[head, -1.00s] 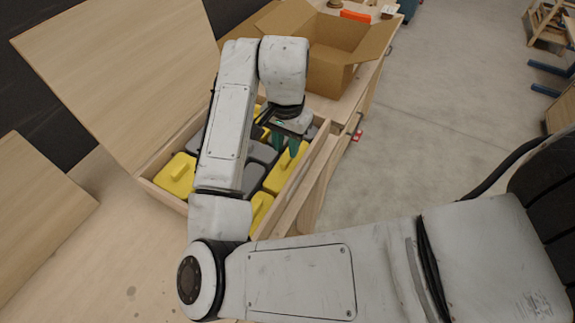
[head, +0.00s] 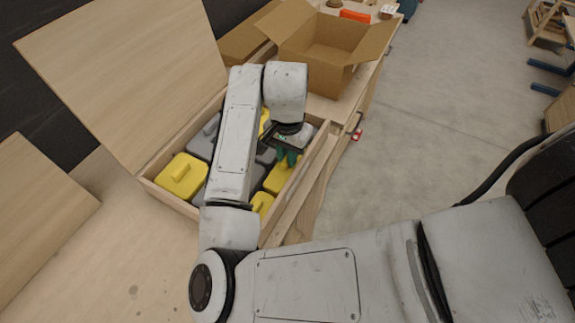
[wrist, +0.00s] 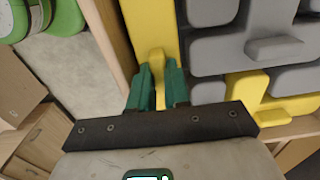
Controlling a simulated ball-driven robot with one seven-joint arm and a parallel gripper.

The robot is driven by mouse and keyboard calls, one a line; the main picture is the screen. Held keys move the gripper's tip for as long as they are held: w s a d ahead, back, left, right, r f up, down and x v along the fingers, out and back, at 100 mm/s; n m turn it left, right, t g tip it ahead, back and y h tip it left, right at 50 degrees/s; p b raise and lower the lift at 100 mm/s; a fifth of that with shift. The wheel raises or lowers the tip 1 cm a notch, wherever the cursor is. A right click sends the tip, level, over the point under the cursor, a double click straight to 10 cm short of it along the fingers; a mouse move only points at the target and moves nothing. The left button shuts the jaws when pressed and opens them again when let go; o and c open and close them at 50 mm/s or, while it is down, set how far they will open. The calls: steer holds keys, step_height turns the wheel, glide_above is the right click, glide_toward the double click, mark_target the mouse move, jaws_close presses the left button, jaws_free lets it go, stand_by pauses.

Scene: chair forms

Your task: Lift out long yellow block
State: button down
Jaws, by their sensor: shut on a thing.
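The long yellow block (wrist: 148,22) lies along the side wall of the wooden box in the wrist view, with a raised yellow handle. My gripper (wrist: 159,78) has its green fingers on either side of that handle and is shut on it. In the head view the same block (head: 279,180) shows at the right side of the box, still among the other blocks. My gripper (head: 288,158) reaches down onto it there. My arm hides part of the box's contents.
The wooden box (head: 309,165) holds several grey blocks (wrist: 215,52) and yellow blocks (head: 182,176) packed closely. An open cardboard box (head: 335,68) stands behind it on the table. Open floor (head: 440,120) lies to the right.

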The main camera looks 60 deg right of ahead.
steer(key=shift+r, duration=0.15)
step_height(320, 180, up, 10)
stand_by(0.6)
